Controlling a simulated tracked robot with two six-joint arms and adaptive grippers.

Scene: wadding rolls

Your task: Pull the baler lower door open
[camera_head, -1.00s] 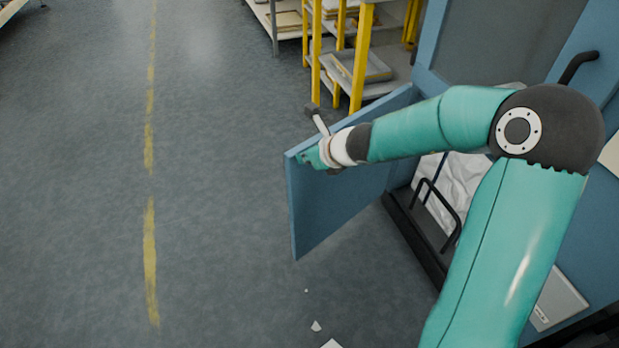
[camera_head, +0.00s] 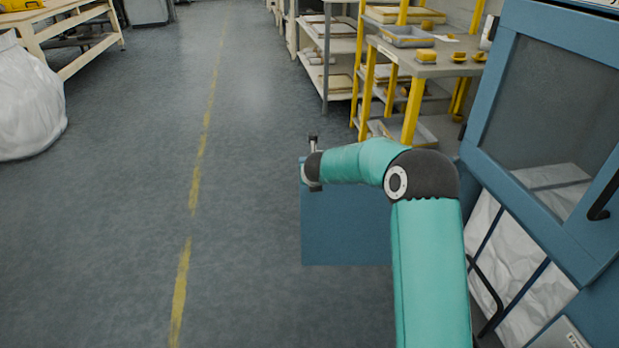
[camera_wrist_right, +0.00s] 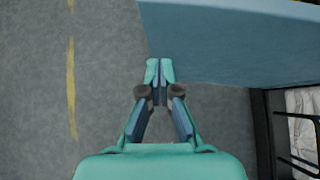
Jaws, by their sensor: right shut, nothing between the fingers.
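The baler's lower door (camera_head: 345,235) is a blue panel standing swung out from the baler, its broad face toward me in the head view. My right arm reaches over its top edge. My right gripper is at the door's upper left corner in the head view, largely hidden by the wrist. In the right wrist view, the gripper (camera_wrist_right: 160,72) is shut and empty, its fingertips beside the blue door panel (camera_wrist_right: 240,45). I cannot tell whether they touch it. White wadding (camera_head: 510,255) shows in the baler's opening behind black bars. My left gripper is out of view.
The baler's upper door (camera_head: 535,110) with a dark window is at the right. Yellow-framed shelving (camera_head: 410,100) stands behind the lower door. A large white bag (camera_head: 25,100) lies far left. The floor with a yellow line (camera_head: 190,240) is clear left of the door.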

